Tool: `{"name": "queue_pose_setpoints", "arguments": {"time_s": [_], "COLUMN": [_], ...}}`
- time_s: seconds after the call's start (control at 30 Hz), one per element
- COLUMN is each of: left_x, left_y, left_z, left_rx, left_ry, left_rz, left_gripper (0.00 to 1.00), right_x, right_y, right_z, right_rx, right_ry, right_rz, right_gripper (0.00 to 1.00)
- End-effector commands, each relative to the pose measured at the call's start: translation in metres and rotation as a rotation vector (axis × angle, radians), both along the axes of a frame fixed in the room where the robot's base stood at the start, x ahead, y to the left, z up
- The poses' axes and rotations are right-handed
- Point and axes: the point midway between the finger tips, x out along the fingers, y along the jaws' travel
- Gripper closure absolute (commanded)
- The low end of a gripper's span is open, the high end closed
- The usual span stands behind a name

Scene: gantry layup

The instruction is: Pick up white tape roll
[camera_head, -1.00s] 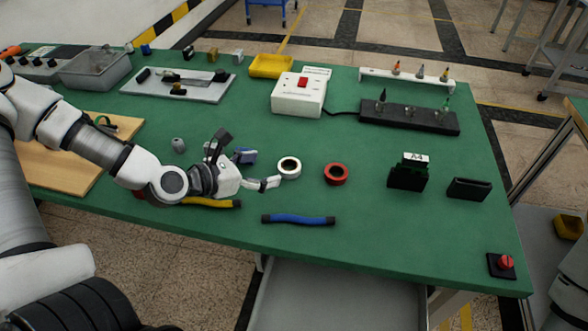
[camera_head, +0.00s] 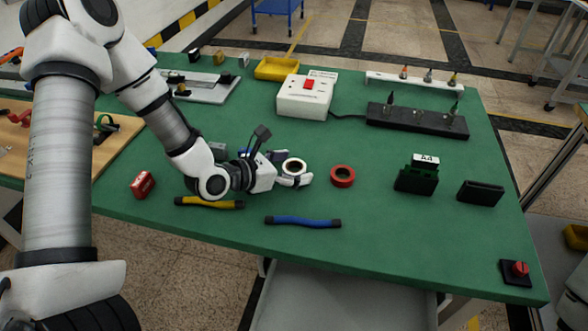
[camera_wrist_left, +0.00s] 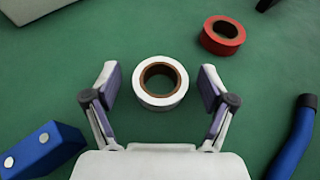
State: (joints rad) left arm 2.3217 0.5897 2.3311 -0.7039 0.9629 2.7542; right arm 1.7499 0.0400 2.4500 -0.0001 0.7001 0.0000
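The white tape roll (camera_head: 294,167) lies flat on the green table, its brown core facing up. In the left wrist view the white tape roll (camera_wrist_left: 161,99) sits centred between the two fingers. My left gripper (camera_head: 291,171) is low over the table at the roll, coming from the left. In the left wrist view my left gripper (camera_wrist_left: 160,88) is open, with a gap of green table between each finger and the roll. My right gripper is not in view.
A red tape roll (camera_head: 342,176) lies just right of the white one. Blue (camera_head: 303,222) and yellow (camera_head: 209,203) handled tools lie nearer the front edge. A white box with a red switch (camera_head: 304,97) stands behind. Green table is clear between these.

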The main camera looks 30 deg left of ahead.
Motion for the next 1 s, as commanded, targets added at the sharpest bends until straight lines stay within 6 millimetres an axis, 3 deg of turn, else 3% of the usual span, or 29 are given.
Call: {"name": "queue_pose_setpoints", "arguments": {"time_s": [0.03,0.13,0.17,0.57,0.87,1.0], "left_x": [0.000,0.000,0.000,0.000,0.000,-0.027], "left_y": [0.000,0.000,0.000,0.000,0.000,-0.005], "left_z": [0.000,0.000,0.000,0.003,0.036,0.038], "left_rx": [0.000,0.000,0.000,0.000,-0.001,-0.006], "left_ry": [0.000,0.000,0.000,0.000,-0.004,0.003], "left_rz": [0.000,0.000,0.000,0.000,0.000,0.002], "left_gripper": [0.34,0.70,0.76,0.76,0.76,0.76], "right_x": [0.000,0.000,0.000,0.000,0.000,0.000], "right_y": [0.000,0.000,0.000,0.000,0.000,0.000], "right_z": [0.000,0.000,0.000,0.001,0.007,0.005], "right_rx": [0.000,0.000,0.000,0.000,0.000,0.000], "right_ry": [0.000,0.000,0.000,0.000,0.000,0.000], "right_rz": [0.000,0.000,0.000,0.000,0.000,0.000], "right_gripper": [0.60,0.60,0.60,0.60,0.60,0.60]}}
